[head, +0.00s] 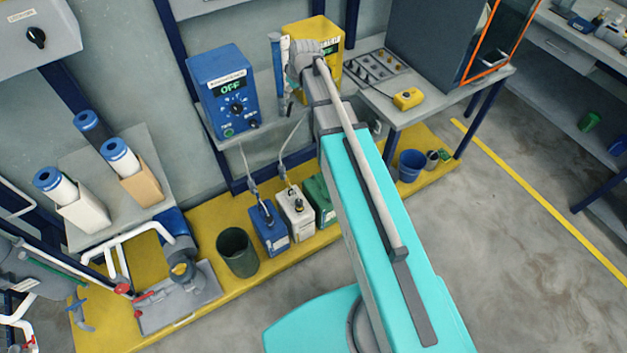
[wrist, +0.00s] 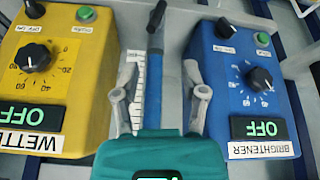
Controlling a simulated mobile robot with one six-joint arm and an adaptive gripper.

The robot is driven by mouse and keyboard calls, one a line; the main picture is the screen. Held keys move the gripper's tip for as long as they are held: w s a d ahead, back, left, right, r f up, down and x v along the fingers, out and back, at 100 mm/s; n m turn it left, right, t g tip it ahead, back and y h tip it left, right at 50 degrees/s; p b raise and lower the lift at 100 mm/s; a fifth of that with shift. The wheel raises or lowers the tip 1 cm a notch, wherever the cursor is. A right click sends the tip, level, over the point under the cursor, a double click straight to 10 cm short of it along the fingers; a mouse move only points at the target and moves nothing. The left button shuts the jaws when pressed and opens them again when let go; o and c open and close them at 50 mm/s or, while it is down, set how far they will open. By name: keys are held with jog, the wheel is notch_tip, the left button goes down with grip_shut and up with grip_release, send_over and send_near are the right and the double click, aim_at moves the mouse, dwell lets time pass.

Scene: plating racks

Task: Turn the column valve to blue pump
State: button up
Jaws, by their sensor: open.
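A blue column (wrist: 155,85) with a white graduated scale (wrist: 139,90) beside it stands between the two pumps. A black lever (wrist: 157,15), which looks like the column valve handle, shows at its top end in the wrist view. The blue pump (wrist: 245,95), labelled BRIGHTENER and reading OFF, is on the right there; it shows left of the column in the head view (head: 222,90). The yellow pump (wrist: 45,75), labelled WETTE..., also reads OFF. My gripper (wrist: 160,88) is open, with its fingers apart on either side of the column and scale. Contact cannot be told.
In the head view, blue, white and green canisters (head: 296,213) and a dark bin (head: 237,252) stand on the yellow platform below the pumps. A bench (head: 430,108) with a yellow box (head: 407,98) is at right. Open floor (head: 530,240) lies at right front.

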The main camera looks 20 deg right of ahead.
jog(key=s+f+m+g+h+b, duration=0.1)
jog(key=s+f+m+g+b, duration=0.3)
jog(key=s+f+b, duration=1.5)
jog(key=shift+s+f+m, duration=0.65)
jog(key=shift+s+m, duration=0.05)
jog(key=shift+s, duration=1.2)
jog(key=w+d+r+n+y+p, duration=0.1)
jog(key=w+r+n+p, duration=0.2)
jog(key=w+r+p, duration=0.4)
jog(key=w+d+r+n+t+y+p, duration=0.1)
jog(key=w+r+n+p, duration=0.2)
jog(key=w+r+p, duration=0.4)
jog(key=w+d+r+n+t+y+p, duration=0.1)
jog(key=w+d+r+n+p, duration=0.1)
jog(key=w+r+p, duration=0.5)
jog(key=shift+w+r+n, duration=0.35)
jog(key=shift+w+r, duration=0.15)
jog(key=shift+w, duration=0.25)
jog(key=shift+w+r+n, duration=0.35)
jog(key=shift+w+r, duration=0.15)
jog(key=shift+w, duration=0.2)
jog(key=shift+a+f, duration=0.1)
jog(key=shift+f, duration=0.05)
